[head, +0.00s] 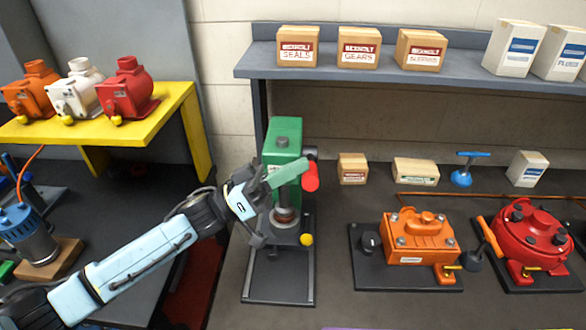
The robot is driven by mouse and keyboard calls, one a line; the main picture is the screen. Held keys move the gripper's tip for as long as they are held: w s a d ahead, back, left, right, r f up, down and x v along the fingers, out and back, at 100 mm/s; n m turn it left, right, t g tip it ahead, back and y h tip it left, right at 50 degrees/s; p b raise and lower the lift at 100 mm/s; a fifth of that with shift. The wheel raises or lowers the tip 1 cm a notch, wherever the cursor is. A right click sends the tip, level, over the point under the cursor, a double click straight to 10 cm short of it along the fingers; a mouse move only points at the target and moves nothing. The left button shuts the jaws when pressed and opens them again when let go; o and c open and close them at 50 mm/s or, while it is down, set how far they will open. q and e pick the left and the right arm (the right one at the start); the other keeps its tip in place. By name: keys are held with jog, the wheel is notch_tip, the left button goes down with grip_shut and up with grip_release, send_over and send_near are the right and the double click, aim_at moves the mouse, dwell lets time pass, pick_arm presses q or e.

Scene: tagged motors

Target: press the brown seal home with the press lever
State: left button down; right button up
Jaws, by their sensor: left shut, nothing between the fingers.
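The green press (283,138) stands on a dark base plate left of the middle of the bench. Its lever has a red grip (311,177) on the right side. A brown ring-like part, seemingly the brown seal (285,215), sits low under the press head, partly hidden by my arm. My left gripper (288,173) is in front of the press, shut and empty, with its tip close to the red grip. I cannot tell whether they touch. My right gripper is not in view.
An orange motor (421,236) and a red round motor (525,235) stand on the bench to the right. A grey shelf (380,68) with boxes is above. A yellow stand (160,113) with several motors is at left. The bench's front middle is clear.

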pick_arm(q)
notch_tip(320, 180, down, 9)
jog(key=s+m+g+b, duration=0.1)
jog(key=m+g+b, duration=0.7)
jog(key=m+b, duration=0.4)
jog(key=shift+s+f+b, duration=0.2)
jog(key=shift+b, duration=0.65)
